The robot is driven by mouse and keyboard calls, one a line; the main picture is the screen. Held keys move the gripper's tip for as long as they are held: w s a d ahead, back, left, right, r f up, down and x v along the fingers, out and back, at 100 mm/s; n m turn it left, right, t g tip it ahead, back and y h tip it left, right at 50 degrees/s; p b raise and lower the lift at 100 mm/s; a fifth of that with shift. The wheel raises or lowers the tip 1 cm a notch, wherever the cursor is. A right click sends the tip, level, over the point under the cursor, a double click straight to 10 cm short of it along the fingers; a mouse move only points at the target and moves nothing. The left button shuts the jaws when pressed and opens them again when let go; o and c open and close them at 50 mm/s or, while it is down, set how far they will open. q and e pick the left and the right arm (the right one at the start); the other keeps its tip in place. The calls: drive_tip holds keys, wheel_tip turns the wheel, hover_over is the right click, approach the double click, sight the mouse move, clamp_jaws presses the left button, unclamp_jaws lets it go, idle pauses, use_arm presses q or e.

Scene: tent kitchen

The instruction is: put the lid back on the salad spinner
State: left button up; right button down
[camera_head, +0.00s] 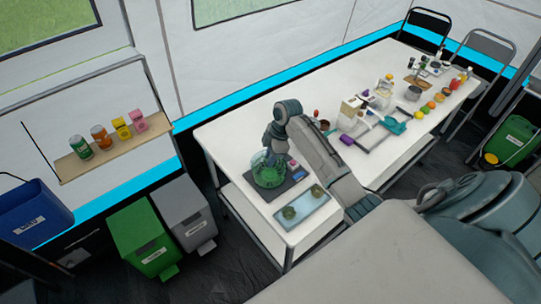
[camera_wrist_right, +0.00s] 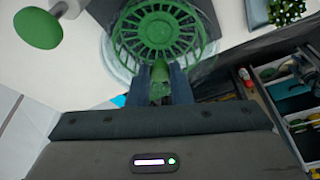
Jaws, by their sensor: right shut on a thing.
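The salad spinner (camera_head: 268,172), a clear bowl with a green slotted basket, stands on a dark mat at the near-left end of the white table. My right gripper (camera_head: 270,150) is directly above it. In the right wrist view, the fingers (camera_wrist_right: 161,88) are shut on a small green piece (camera_wrist_right: 160,72), which looks like the knob of the lid. The spinner's green spoked ring (camera_wrist_right: 158,32) shows just beyond the fingers. How much of the lid is over the bowl, and whether it touches the rim, I cannot tell. My left gripper is not in view.
A blue tray (camera_head: 316,210) with two green leafy heads lies nearer the table's front edge. Small pink and dark items stand right of the spinner. Boxes, fruit and a pan (camera_head: 413,93) crowd the table's far half. Green (camera_head: 146,238) and grey bins stand on the floor at left.

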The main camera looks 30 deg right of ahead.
drive_tip(key=shift+f+p, duration=0.15)
drive_tip(key=shift+p, duration=0.6)
idle(1.8)
drive_tip(key=c, duration=1.2)
unclamp_jaws()
drive_tip(key=shift+c, duration=0.2)
drive_tip(key=shift+o, duration=0.5)
drive_tip(key=o, duration=0.4)
